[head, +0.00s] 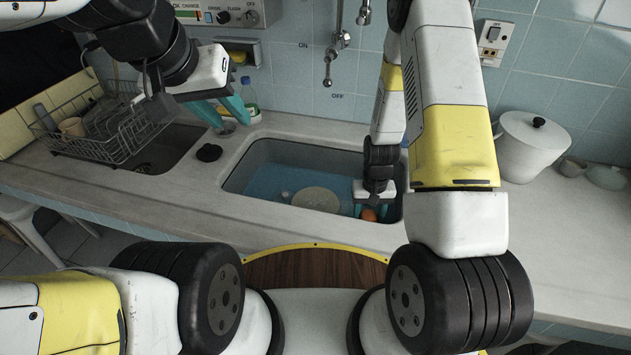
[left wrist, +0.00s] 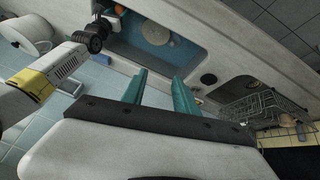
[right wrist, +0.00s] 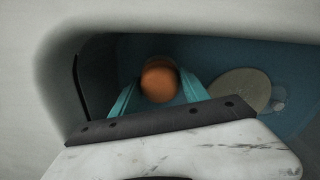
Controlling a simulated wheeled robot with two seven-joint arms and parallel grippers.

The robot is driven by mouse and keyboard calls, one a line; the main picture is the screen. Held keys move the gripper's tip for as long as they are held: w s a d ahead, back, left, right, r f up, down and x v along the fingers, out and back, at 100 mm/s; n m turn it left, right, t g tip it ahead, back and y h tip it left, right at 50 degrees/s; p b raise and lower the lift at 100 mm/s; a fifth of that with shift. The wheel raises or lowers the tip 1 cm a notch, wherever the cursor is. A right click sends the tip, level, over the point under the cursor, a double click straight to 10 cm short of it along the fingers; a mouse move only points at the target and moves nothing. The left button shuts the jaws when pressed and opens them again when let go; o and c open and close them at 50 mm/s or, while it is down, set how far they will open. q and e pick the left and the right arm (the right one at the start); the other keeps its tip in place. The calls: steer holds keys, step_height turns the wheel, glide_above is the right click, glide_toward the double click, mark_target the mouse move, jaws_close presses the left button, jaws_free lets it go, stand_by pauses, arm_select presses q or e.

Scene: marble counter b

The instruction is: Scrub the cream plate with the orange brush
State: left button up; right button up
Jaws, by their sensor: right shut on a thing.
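The cream plate (head: 316,199) lies in the blue-bottomed sink. It also shows in the right wrist view (right wrist: 241,90), to the right of my right gripper, and in the left wrist view (left wrist: 155,33). My right gripper (head: 370,208) is down in the sink's right end, shut on the orange brush (head: 369,214). The brush's round orange top (right wrist: 159,80) sits between the teal fingers; its lower part is hidden. The brush is beside the plate, apart from it in the right wrist view. My left gripper (head: 226,112) is raised above the counter at left, open and empty (left wrist: 160,76).
A wire dish rack (head: 105,130) with dishes stands at the left. A soap bottle (head: 250,98) and a black round stopper (head: 209,152) are left of the sink. The faucet (head: 335,55) hangs behind it. A white lidded pot (head: 530,148) stands at the right.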

arm_select(q)
steer(key=w, duration=0.3)
steer(key=shift+w+d+f+g, duration=0.1)
steer(key=shift+w+f+g, duration=0.2)
steer(key=shift+f, duration=0.1)
jaws_close()
steer(key=w+d+f+m+g, duration=0.1)
steer(key=w+d+f+g, duration=0.2)
steer(key=w+f, duration=1.2)
steer(key=w+d+f, duration=0.1)
steer(key=w+f, duration=0.1)
steer(key=f, duration=0.6)
steer(key=w+d+f+m+g+y, duration=0.1)
steer(key=w+f, duration=0.2)
steer(key=f, duration=0.5)
steer(key=w+d+f+g+y, duration=0.1)
steer(key=w+f, duration=0.1)
steer(key=f, duration=0.7)
steer(key=shift+w+d, duration=0.1)
steer(key=shift+w, duration=0.3)
steer(key=shift+f, duration=2.9)
steer(key=shift+f, duration=0.6)
steer(key=shift+r, duration=0.1)
steer(key=shift+r, duration=2.95)
